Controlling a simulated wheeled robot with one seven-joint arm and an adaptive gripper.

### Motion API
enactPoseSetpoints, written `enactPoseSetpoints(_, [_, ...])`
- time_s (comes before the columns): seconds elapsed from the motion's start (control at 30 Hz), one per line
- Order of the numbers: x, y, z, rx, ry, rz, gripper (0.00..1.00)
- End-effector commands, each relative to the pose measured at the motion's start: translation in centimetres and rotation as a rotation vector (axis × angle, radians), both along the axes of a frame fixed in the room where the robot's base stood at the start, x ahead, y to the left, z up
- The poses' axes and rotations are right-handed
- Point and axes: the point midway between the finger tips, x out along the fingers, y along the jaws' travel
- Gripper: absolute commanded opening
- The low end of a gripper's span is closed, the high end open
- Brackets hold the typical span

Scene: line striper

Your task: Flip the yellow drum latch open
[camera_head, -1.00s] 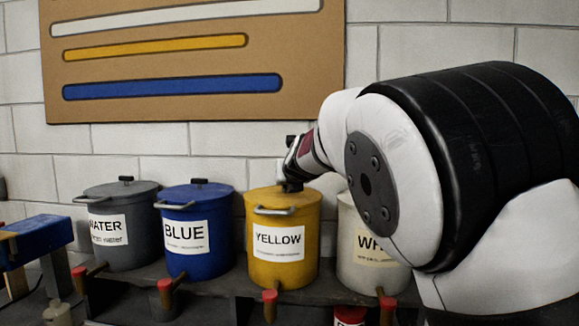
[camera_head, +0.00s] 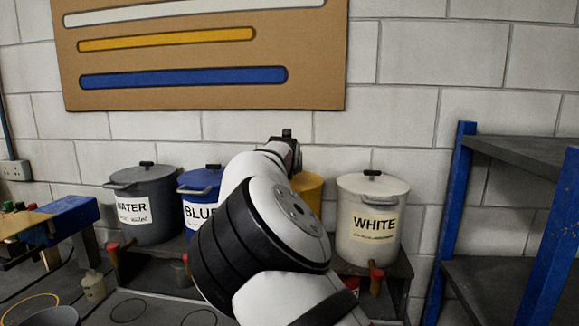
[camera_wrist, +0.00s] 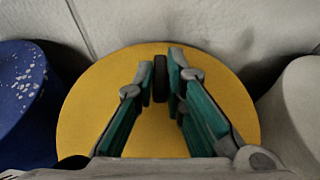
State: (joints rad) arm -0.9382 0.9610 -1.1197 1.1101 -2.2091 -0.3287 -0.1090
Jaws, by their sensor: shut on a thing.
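The yellow drum (camera_head: 308,187) stands between the blue drum and the white drum. My arm hides most of it in the head view. In the wrist view its round yellow lid (camera_wrist: 85,120) fills the middle, with a small black latch (camera_wrist: 160,82) standing on it. My gripper (camera_wrist: 161,72) is over the lid, its green-sided fingers on either side of the latch and shut on it. The head view does not show the fingertips. The lid looks to be in place on the drum.
A blue drum (camera_head: 200,180) is left of the yellow one and a white drum (camera_head: 372,218) is right of it. A grey water drum (camera_head: 147,190) is farther left. The wall (camera_head: 400,120) is close behind. A blue-framed shelf (camera_head: 455,200) stands at the right.

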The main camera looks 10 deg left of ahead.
Motion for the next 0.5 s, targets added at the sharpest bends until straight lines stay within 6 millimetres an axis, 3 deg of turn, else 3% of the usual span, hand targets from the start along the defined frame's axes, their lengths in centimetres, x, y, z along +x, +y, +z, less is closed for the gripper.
enactPoseSetpoints(0.5, [0.06,0.25,-0.01,0.002,-0.002,-0.077,0.0])
